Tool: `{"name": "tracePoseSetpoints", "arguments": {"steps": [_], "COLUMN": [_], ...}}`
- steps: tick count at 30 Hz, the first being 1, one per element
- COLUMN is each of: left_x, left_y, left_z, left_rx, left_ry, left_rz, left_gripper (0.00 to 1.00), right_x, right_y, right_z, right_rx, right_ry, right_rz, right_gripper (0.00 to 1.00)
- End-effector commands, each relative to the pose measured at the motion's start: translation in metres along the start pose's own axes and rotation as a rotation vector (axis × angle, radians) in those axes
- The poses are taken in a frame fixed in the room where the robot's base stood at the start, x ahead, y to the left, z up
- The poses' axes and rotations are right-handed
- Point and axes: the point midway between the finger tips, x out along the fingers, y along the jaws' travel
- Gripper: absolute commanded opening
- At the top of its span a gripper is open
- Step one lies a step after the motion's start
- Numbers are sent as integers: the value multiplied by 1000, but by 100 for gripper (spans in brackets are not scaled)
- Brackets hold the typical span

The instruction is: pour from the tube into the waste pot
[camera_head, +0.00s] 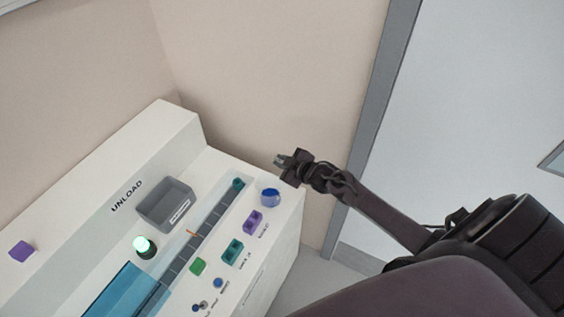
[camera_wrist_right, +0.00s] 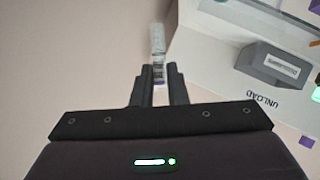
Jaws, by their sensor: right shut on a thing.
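My right gripper (camera_head: 284,161) is above and just beyond the right end of the white bench, shut. In the right wrist view the gripper (camera_wrist_right: 158,80) is shut on a clear tube (camera_wrist_right: 157,40). The tube is too small to make out in the head view. A round blue pot (camera_head: 270,198), which looks like the waste pot, sits on the bench's right corner, below and left of the gripper in the picture and apart from it. My left gripper is not in view.
A grey bin (camera_head: 165,204) stands by the UNLOAD label. A dark track (camera_head: 205,235) runs along the bench. Purple (camera_head: 252,222) and teal (camera_head: 232,251) blocks stand near the front edge. A green lamp (camera_head: 144,246) is lit. A wall rises behind the bench.

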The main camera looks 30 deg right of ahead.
Motion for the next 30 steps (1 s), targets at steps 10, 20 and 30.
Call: {"name": "tracePoseSetpoints", "arguments": {"steps": [10, 20, 30], "left_x": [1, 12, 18], "left_y": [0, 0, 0], "left_z": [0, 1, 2], "left_rx": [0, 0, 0], "left_ry": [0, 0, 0], "left_rz": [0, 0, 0], "left_gripper": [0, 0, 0], "right_x": [-1, 6, 5], "right_y": [0, 21, 27], "right_z": [-2, 10, 11], "right_rx": [34, 292, 418], "right_ry": [-1, 7, 8], "right_rz": [-19, -157, -230], "right_gripper": [0, 0, 0]}}
